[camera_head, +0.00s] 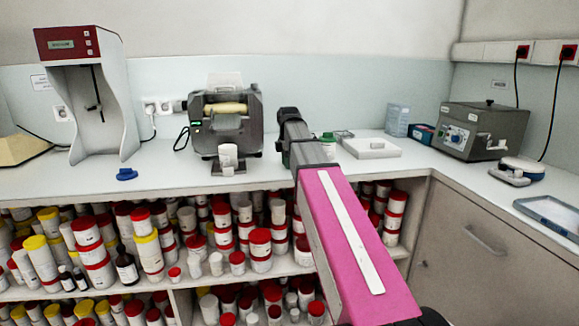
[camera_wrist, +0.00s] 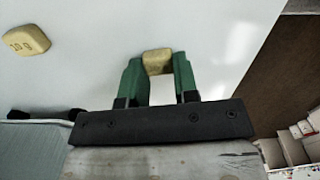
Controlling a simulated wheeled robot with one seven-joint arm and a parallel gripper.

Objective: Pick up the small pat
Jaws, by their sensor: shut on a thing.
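The small pat (camera_wrist: 157,61) is a plain yellowish block in the wrist view. My gripper (camera_wrist: 158,76) is shut on it, with one green finger on each side. Whether the pat touches the white counter or hangs just above it cannot be told. A larger yellowish pat (camera_wrist: 26,40), marked with a number and "g", lies apart to the left in the wrist view. In the head view my arm hides the held pat, and I cannot make out the fingers clearly.
The white counter (camera_head: 258,180) carries a grey roller machine (camera_head: 226,120), a red-topped stand (camera_head: 90,95), a blue item (camera_head: 127,174), a white slab (camera_head: 371,147) and a grey box device (camera_head: 483,130). Shelves of red-lidded jars (camera_head: 262,250) sit below. The counter's front edge is close.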

